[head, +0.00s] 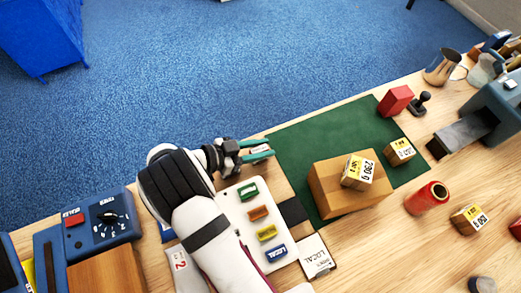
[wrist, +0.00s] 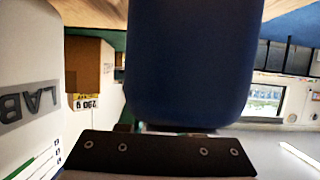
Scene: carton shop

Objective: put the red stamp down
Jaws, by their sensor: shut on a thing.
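My gripper (head: 260,151) is at the middle of the head view, above the table's far edge and just left of the green mat. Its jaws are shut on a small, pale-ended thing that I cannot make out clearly. No red shows on it. In the wrist view a large dark blue rounded shape (wrist: 190,65) fills the middle, above a black screwed plate; I cannot tell whether it is the held thing. A white board (head: 238,220) beside my arm bears green, orange, yellow and blue pieces. I cannot identify a red stamp.
The green mat (head: 300,150) bears a brown carton (head: 330,195) with a smaller labelled box (head: 357,171) on it. A red block (head: 395,100) and a black-handled thing (head: 420,103) stand at the mat's far right. The mat's far left is clear.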

